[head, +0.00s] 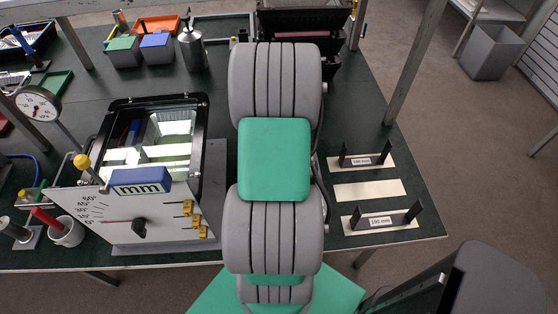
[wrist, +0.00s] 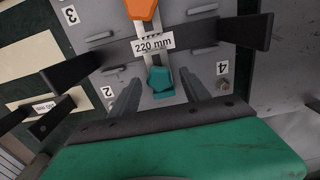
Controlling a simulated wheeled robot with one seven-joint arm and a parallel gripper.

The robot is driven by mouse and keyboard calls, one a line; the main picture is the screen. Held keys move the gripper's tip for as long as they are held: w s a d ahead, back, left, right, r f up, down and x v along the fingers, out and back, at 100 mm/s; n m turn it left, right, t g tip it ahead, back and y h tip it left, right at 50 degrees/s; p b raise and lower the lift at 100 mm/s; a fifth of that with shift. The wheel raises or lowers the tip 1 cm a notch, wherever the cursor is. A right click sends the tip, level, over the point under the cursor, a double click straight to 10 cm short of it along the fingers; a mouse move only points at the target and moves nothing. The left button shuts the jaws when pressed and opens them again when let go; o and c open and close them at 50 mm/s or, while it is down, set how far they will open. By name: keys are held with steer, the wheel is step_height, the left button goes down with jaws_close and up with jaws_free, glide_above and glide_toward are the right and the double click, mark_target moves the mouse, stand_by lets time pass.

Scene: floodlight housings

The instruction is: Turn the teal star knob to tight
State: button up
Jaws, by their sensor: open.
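The teal star knob (wrist: 160,79) shows in the wrist view, on a pale strip of a grey plate below a "220 mm" label (wrist: 153,45). My gripper (wrist: 163,84) is open, with one grey finger on each side of the knob in the picture. I see no contact between the fingers and the knob; the remaining distance in depth is unclear. An orange knob (wrist: 142,9) sits farther up the same strip. In the head view my arm covers the middle of the bench and hides the teal knob and my gripper.
Black upright brackets (wrist: 70,67) flank the label. In the head view, a tilted panel (head: 130,212) and a framed floodlight housing (head: 165,130) stand left of my arm. Stands labelled 160 mm (head: 360,162) and 190 mm (head: 380,222) are at right. A dispenser bottle (head: 191,50) stands behind.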

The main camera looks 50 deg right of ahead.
steer(key=shift+f, duration=0.15)
jaws_close()
stand_by(0.5)
